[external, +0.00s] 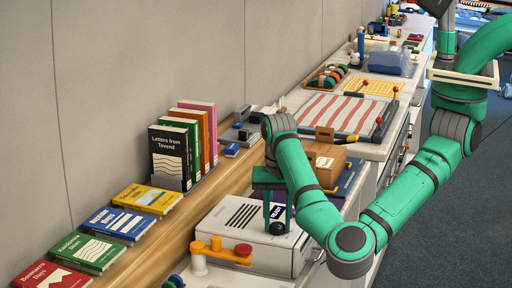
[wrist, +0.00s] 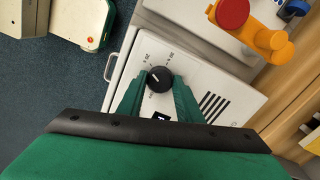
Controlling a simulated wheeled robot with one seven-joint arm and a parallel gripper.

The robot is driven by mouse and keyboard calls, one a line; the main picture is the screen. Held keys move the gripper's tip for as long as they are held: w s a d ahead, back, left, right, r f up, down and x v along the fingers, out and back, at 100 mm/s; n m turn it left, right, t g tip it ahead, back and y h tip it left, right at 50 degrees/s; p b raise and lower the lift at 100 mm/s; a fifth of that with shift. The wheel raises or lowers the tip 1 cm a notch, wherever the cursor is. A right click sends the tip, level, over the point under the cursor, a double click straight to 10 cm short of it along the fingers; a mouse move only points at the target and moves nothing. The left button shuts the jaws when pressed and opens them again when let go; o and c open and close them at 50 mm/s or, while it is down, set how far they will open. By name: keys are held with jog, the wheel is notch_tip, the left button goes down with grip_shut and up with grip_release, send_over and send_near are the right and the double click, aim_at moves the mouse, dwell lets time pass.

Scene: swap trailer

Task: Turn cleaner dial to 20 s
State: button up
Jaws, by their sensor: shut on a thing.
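The cleaner is a white box (external: 222,236) with black vent stripes on top, on the counter in the external view. Its black dial (external: 277,229) is on the top near the right side. The dial also shows in the wrist view (wrist: 159,79), with a white pointer line and small printed marks around it that are too small to read surely. My gripper (external: 276,222) reaches down onto the dial from above. In the wrist view its two green fingers (wrist: 158,88) stand on either side of the dial, shut on it. A dark display (external: 277,212) sits beside the dial, partly hidden by my gripper.
An orange lever with a red knob (external: 243,249) stands close in front of the cleaner. A cardboard box (external: 325,164) is behind it. Books (external: 170,155) line the wooden ledge at left. The floor (external: 450,210) at right is clear.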

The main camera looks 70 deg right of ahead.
aim_at(278, 224)
jog(key=shift+d, duration=0.1)
dwell(0.3)
jog(key=o, duration=1)
jog(key=shift+o, duration=0.2)
notch_tip(278, 224, up, 11)
jog(key=shift+f, duration=0.1)
